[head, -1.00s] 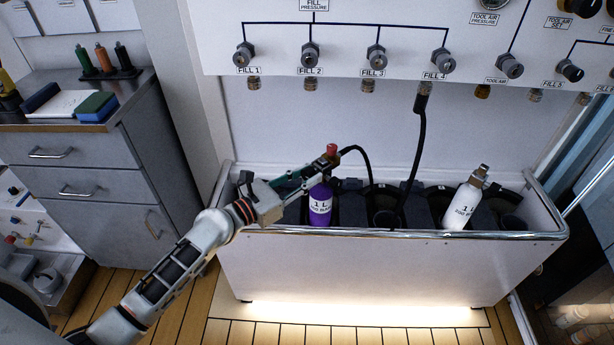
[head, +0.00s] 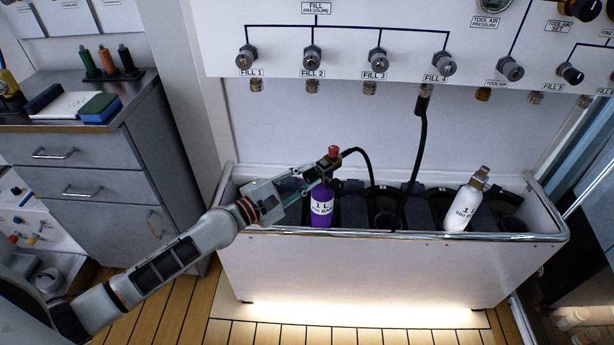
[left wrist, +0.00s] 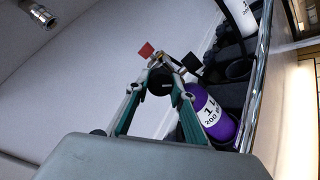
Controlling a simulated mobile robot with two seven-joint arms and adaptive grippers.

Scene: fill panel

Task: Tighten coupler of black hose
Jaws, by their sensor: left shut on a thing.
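The black hose (head: 423,135) hangs from the fitting under FILL 4 into the trough; its other visible stretch (head: 365,160) loops up to the valve of the purple bottle (head: 321,207). This valve has a red knob (head: 334,150), also visible in the left wrist view (left wrist: 146,50). My left gripper (head: 322,170) is at this valve, shut on a round black part (left wrist: 160,82). I cannot tell for certain whether that part is the hose coupler, since the fingers (left wrist: 155,80) partly cover it. The purple bottle (left wrist: 207,113) stands beside the fingers. My right gripper is not visible.
A trough with a metal rim (head: 400,235) holds the bottles, including a white bottle (head: 465,205) at the right. The wall panel (head: 345,50) with several fill knobs is above. A grey cabinet (head: 75,165) stands at the left.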

